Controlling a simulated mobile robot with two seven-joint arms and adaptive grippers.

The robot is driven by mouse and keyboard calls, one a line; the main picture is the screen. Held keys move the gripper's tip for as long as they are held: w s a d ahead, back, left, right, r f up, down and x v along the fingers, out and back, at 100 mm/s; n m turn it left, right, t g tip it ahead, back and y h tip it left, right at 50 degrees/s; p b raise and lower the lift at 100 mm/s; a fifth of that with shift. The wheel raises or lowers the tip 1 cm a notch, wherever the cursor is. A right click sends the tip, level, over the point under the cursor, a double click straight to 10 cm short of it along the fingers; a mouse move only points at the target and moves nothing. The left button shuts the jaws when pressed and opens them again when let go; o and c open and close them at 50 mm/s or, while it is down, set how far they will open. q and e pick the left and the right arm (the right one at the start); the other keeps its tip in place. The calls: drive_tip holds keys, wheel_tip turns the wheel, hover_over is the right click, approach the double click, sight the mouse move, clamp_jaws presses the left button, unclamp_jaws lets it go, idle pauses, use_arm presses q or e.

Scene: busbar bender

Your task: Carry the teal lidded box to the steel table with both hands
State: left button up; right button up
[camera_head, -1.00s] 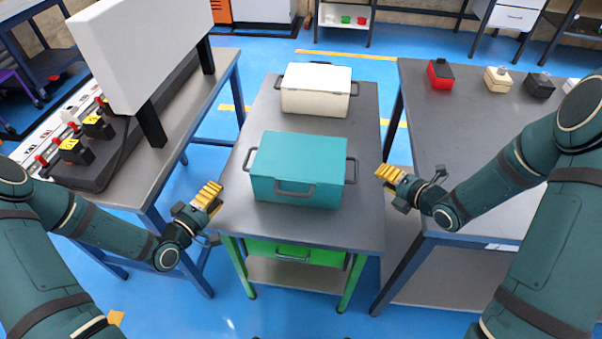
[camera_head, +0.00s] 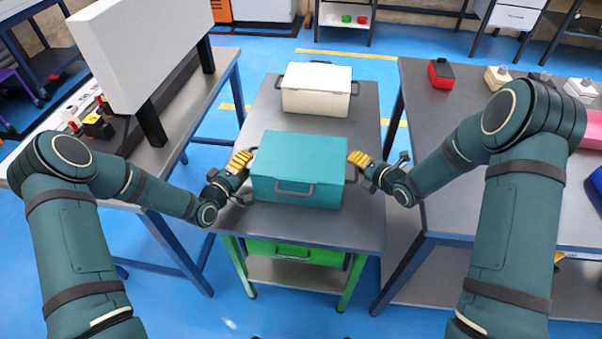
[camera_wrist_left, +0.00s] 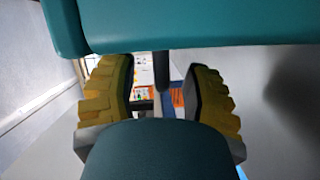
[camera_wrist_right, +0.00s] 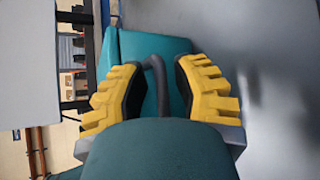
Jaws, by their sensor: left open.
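The teal lidded box (camera_head: 298,160) sits upright on a grey-topped table with green legs, with dark handles on its sides and front. My left gripper (camera_head: 240,162) is at the box's left side. In the left wrist view its yellow fingers (camera_wrist_left: 160,95) are spread, with the dark side handle (camera_wrist_left: 161,70) between them. My right gripper (camera_head: 358,160) is at the box's right side. In the right wrist view its fingers (camera_wrist_right: 155,90) are apart around the dark side handle (camera_wrist_right: 157,82), with clear gaps. The box's teal wall also shows there (camera_wrist_right: 150,48).
A cream lidded box (camera_head: 316,92) stands behind the teal one on the same table (camera_head: 320,232). A steel table (camera_head: 440,120) with several small boxes, one red (camera_head: 441,74), is on the right. A workbench with a white panel (camera_head: 140,45) is on the left.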

use_arm(q)
drive_tip(key=c, duration=0.3)
use_arm(e)
drive_tip(key=shift+c, duration=1.4)
use_arm(q)
clamp_jaws()
use_arm(e)
clamp_jaws()
use_arm(q)
drive_tip(key=shift+d+r, duration=0.15)
drive_tip(key=shift+r, duration=0.1)
use_arm(e)
drive_tip(key=shift+w+a+r, duration=0.1)
drive_tip(key=shift+r, duration=0.15)
